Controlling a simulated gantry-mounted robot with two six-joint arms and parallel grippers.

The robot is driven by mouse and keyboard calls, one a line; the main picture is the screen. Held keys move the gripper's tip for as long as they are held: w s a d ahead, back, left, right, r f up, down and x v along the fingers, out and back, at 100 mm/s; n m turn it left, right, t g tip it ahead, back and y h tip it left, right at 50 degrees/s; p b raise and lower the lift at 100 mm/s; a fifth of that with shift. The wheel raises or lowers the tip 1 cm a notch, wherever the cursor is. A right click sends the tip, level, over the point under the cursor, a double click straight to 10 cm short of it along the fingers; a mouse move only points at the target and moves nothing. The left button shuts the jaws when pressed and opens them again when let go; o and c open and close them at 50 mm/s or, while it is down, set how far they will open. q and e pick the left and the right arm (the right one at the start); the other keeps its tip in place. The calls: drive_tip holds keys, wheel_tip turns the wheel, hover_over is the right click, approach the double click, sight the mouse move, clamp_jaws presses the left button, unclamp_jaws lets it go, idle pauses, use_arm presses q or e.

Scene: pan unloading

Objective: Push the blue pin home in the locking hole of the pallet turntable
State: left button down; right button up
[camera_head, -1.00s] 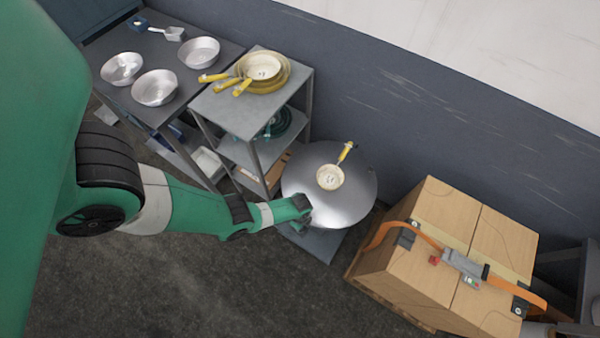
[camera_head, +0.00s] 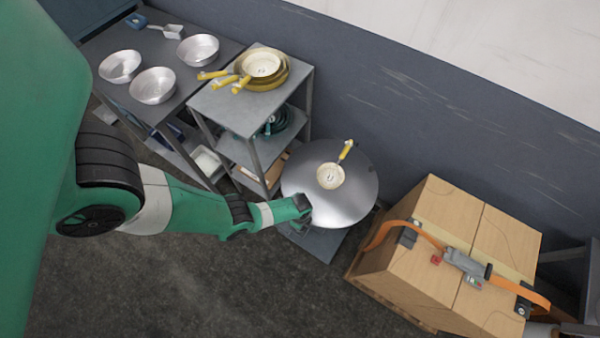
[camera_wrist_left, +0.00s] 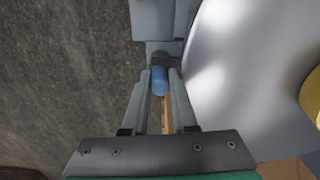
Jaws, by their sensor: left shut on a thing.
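The pallet turntable is a round grey metal disc (camera_head: 345,205) on a low grey base (camera_head: 318,243). A cream pan with a yellow handle (camera_head: 331,176) lies on the disc. The blue pin (camera_wrist_left: 160,80) shows between my left fingers in the left wrist view, beside the disc's edge. My left gripper (camera_wrist_left: 161,88) is shut on the pin. In the head view my left gripper (camera_head: 304,208) is at the disc's near-left edge, and the pin is hidden there. A grey bracket lies just past the pin; the locking hole is not visible. My right gripper is not in view.
A grey shelf cart (camera_head: 230,112) with stacked yellow-handled pans stands behind-left of the turntable. A dark table (camera_head: 98,47) with several metal bowls is further left. Strapped cardboard boxes (camera_head: 440,215) on a wooden pallet stand to the right. The floor in front is clear.

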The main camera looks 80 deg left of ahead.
use_arm(q)
drive_tip(key=shift+f, duration=0.25)
drive_tip(key=c, duration=1)
unclamp_jaws()
drive_tip(key=o, duration=0.4)
drive_tip(key=shift+s+d, duration=0.1)
drive_tip(key=shift+d, duration=0.05)
drive_tip(key=shift+r+p, duration=0.4)
drive_tip(key=shift+r, duration=0.15)
wheel_tip(320, 180, up, 10)
drive_tip(key=p, duration=1)
drive_tip(key=shift+r+p, duration=0.25)
drive_tip(key=shift+p, duration=0.05)
